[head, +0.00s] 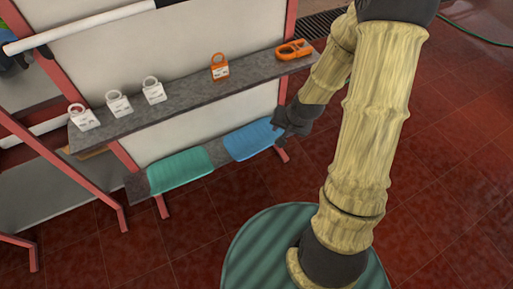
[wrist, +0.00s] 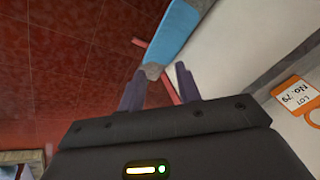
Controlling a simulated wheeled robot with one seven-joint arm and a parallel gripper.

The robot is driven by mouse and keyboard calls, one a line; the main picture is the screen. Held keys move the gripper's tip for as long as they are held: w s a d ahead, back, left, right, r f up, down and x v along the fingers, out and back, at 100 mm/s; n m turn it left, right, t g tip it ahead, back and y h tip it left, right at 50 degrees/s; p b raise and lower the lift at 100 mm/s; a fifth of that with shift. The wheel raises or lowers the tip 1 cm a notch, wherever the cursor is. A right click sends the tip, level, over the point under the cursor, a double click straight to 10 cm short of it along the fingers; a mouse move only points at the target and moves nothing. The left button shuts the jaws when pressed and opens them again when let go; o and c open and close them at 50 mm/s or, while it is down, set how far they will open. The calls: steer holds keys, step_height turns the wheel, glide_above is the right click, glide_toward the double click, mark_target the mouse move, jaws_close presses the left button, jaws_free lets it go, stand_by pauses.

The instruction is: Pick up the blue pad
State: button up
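The blue pad (head: 250,139) lies on the right part of the lower shelf in the head view, beside the green pad (head: 180,170). In the wrist view the blue pad (wrist: 172,34) shows at the top, beyond the fingertips. My gripper (head: 282,124) is at the right end of the blue pad in the head view. In the wrist view my gripper's two fingers (wrist: 157,82) are apart with nothing held between them. I cannot tell how high the fingers are above the shelf.
The upper shelf (head: 190,96) runs above the pads and carries several white tags (head: 118,104), an orange tag (head: 220,68) and an orange ring-shaped item (head: 293,49). A pale panel (head: 190,50) stands behind. The red tiled floor (head: 455,150) is open at the right.

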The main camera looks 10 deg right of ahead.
steer(key=w+f+m+t+y+b, duration=0.1)
steer(key=w+f+m+t+b, duration=0.1)
steer(key=f+b, duration=0.5)
steer(key=w+d+f+m+t+y+b, duration=0.1)
steer(key=w+f+m+b, duration=0.4)
steer(key=f, duration=1.3)
steer(key=m+t+b, duration=0.1)
steer(key=b, duration=0.1)
steer(key=shift+b, duration=0.3)
steer(key=shift+d+f, duration=0.15)
steer(key=b, duration=0.4)
glide_toward(260, 146)
steer(key=x, duration=0.4)
steer(key=shift+d, duration=0.15)
steer(key=shift+w+f, duration=0.25)
steer(key=b+x, duration=0.2)
steer(key=x, duration=0.3)
steer(key=shift+s+a+f, duration=0.15)
steer(key=shift+a+f, duration=0.1)
